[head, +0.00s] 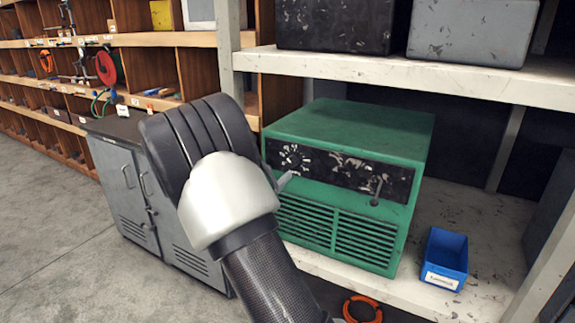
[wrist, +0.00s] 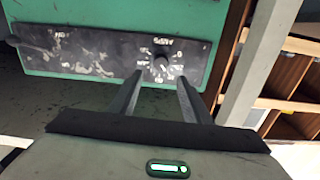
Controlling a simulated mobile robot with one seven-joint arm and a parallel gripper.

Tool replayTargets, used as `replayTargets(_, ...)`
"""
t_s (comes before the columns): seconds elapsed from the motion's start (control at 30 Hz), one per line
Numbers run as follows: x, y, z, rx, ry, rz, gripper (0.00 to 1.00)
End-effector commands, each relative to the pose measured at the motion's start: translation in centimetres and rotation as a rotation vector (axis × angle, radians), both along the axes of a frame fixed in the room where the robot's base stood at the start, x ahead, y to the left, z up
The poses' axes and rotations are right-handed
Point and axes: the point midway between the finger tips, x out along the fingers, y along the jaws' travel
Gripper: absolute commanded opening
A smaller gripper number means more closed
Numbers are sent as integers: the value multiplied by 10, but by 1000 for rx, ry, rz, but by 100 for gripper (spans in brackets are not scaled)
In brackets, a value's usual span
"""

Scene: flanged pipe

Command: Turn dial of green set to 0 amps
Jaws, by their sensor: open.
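The green set (head: 345,150) is a boxy unit on the white shelf, with a dark worn panel above two louvred vents. Its round dial (head: 293,158) with white markings is at the panel's left end in the head view. In the wrist view the dial (wrist: 161,64) appears upside down, with a dark knob in a ring of numbers too small to read surely. My gripper (wrist: 160,80) is open and empty, its two fingers reaching toward the dial, one on each side of it. In the head view only a fingertip (head: 284,181) shows just below the dial; the wrist hides the rest.
A lever (head: 376,190) sticks out at the panel's right. A blue bin (head: 446,258) stands right of the set. The upper white shelf (head: 400,75) carries dark boxes above. A grey cabinet (head: 130,185) stands at left behind my arm. An orange ring (head: 362,309) lies below.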

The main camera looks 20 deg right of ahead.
Motion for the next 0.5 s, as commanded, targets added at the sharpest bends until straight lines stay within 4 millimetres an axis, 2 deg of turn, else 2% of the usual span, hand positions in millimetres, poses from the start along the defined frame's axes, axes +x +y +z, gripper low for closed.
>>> replayTargets(0.03,7,-11,0,-1,-1,-3,44)
replayTargets(0.2,29,-38,0,-1,-2,-2,44)
replayTargets(0.5,51,-65,0,-1,1,0,44)
